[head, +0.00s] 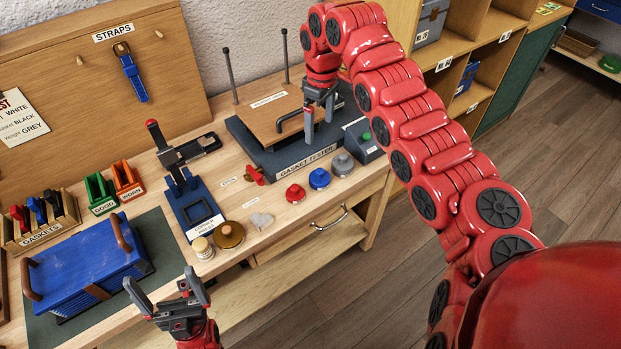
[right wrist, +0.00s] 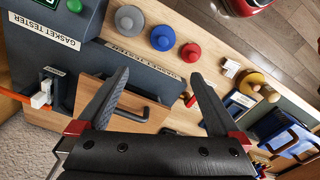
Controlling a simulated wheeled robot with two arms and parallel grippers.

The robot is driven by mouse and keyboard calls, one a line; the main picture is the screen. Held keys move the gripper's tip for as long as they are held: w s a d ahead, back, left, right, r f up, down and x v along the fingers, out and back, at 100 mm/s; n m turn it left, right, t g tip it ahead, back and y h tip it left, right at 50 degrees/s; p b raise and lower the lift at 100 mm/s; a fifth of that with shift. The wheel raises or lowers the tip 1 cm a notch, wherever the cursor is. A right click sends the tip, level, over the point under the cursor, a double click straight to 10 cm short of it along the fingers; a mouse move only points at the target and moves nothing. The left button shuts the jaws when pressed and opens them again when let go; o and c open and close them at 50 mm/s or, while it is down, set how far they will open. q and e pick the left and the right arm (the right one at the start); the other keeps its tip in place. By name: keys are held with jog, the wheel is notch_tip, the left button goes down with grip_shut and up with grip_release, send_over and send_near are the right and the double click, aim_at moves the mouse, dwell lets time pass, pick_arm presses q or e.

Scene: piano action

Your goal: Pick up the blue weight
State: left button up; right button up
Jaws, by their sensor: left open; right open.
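The blue weight (head: 319,178) is a round knobbed disc on the bench front, between a red weight (head: 295,193) and a grey weight (head: 342,164). In the right wrist view the blue weight (right wrist: 163,37) lies beyond the fingertips, apart from them. My right gripper (head: 319,117) is open and empty over the gasket tester, farther back on the bench than the weights; its spread fingers also show in the right wrist view (right wrist: 160,76). My left gripper (head: 164,288) is open and empty at the bench's front edge, near the blue bellows-like block (head: 85,265).
The gasket tester (head: 300,155) has a wooden lid (head: 268,118) with a dark handle and two upright rods behind. A control box (head: 365,140) stands right of the weights. A red valve handle (head: 256,174) sits to their left. A drawer handle (head: 330,219) sticks out below.

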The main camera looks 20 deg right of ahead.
jog(key=p, duration=0.4)
send_near(320, 170)
notch_tip(320, 170, down, 5)
jog(key=shift+w+a+f, duration=0.1)
jog(key=shift+w+f, duration=0.1)
jog(key=shift+f, duration=0.05)
jog(key=shift+s+f+p, duration=0.15)
jog(key=shift+f+p, duration=0.15)
jog(key=shift+f, duration=0.2)
notch_tip(320, 170, down, 4)
jog(key=shift+s+a+p, duration=0.1)
jog(key=shift+p, duration=0.45)
jog(key=shift+f, duration=0.2)
jog(key=shift+r, duration=0.1)
grip_shut()
